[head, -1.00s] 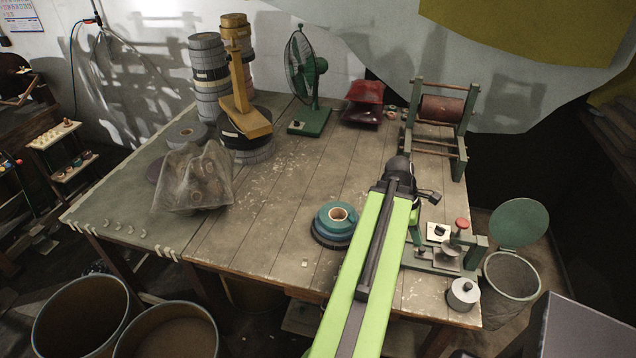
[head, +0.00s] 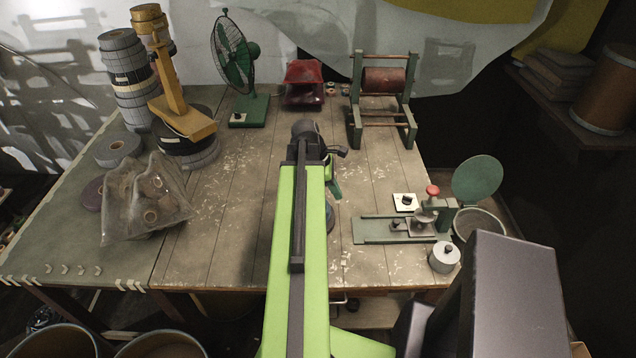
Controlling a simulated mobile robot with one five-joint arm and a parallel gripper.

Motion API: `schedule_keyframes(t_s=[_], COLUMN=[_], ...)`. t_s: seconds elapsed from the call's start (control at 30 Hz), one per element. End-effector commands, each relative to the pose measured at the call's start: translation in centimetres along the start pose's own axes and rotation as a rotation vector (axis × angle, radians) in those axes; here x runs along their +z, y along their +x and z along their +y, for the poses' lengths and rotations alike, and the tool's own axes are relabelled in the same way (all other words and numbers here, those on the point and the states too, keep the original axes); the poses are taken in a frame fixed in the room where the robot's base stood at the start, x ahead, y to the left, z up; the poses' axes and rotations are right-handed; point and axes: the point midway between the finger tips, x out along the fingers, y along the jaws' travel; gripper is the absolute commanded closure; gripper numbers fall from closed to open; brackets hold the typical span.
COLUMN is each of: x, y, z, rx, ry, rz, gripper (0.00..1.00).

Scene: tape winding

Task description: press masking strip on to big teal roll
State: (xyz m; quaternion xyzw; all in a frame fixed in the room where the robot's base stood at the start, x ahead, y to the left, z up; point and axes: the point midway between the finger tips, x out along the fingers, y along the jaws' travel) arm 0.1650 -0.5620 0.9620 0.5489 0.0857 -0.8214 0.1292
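The big teal roll is almost wholly hidden behind my light green arm. My gripper (head: 334,188) is partly in view past the dark wrist, with a dark green part pointing down. The arm hides most of it, so I cannot tell whether it is open or shut, or whether it touches the roll. I cannot make out the masking strip.
A green press with a red knob (head: 432,190) and a grey weight (head: 444,257) stand at the right. Pale scraps litter the boards.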

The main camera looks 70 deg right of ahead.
Motion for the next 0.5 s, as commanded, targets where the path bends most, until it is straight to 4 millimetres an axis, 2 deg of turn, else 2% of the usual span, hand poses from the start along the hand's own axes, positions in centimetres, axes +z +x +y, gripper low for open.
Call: schedule_keyframes(t_s=[0.03,0.1,0.2,0.5], x=[-1.7,-3.5,-4.9,-5.5], y=[-0.7,-1.4,-2.0,-1.5], z=[1.4,2.4,3.0,2.9], rx=[0.011,0.022,0.030,0.032], ry=[-0.009,-0.012,-0.014,-0.013], rz=[0.000,0.001,0.001,0.001], gripper=[1.00,1.00,1.00,1.00])
